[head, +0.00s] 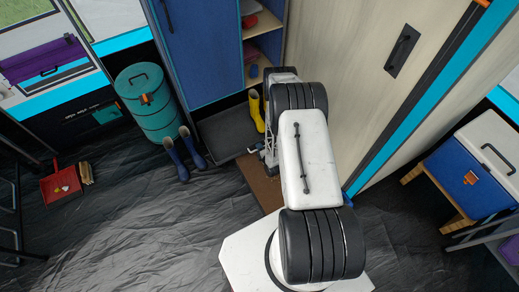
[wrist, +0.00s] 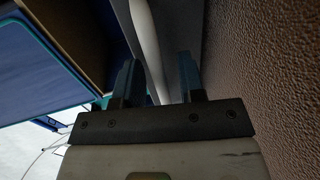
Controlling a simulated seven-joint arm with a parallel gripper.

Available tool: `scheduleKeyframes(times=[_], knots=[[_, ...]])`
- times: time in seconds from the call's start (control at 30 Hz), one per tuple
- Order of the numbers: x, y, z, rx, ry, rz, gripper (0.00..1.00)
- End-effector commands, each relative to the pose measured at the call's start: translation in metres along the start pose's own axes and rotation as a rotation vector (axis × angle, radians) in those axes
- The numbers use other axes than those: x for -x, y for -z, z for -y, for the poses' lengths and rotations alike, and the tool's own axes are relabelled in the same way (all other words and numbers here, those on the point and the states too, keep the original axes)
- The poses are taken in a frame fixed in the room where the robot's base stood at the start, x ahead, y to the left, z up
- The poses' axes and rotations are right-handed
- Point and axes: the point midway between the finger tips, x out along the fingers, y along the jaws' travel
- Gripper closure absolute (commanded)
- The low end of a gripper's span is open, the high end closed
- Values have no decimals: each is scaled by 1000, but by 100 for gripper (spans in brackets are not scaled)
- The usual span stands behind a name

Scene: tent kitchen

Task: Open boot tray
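The boot tray (head: 226,134) is a flat dark tray at the foot of the blue locker, low on the floor. Yellow boots (head: 257,111) stand at its right side. In the head view my gripper is low by the tray's front right corner, mostly hidden by my arm. In the wrist view my gripper (wrist: 158,80) has its two fingers apart. A pale rounded bar (wrist: 146,35) runs between them, with a visible gap to the right finger. I cannot tell whether the bar touches the left finger or whether it belongs to the tray.
A brown mat (head: 262,187) lies before the tray, and its rough surface (wrist: 265,70) fills the right of the wrist view. Blue boots (head: 178,160) and a teal barrel (head: 150,105) stand left of the tray. The dark floor (head: 130,220) at front left is largely clear.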

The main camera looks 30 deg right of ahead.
Motion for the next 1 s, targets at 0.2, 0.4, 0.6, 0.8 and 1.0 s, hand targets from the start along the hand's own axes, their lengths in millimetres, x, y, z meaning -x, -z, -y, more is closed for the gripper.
scheduleKeyframes(times=[0.2, 0.4, 0.6, 0.8, 1.0], knots=[[1, 0, 0, 0, 0, 0, 64], [12, 0, 1, -1, 2, 0, 64], [33, 0, 0, -1, 1, 0, 64], [59, -1, 0, -1, 0, 1, 64], [75, 0, 0, 0, 1, 0, 64]])
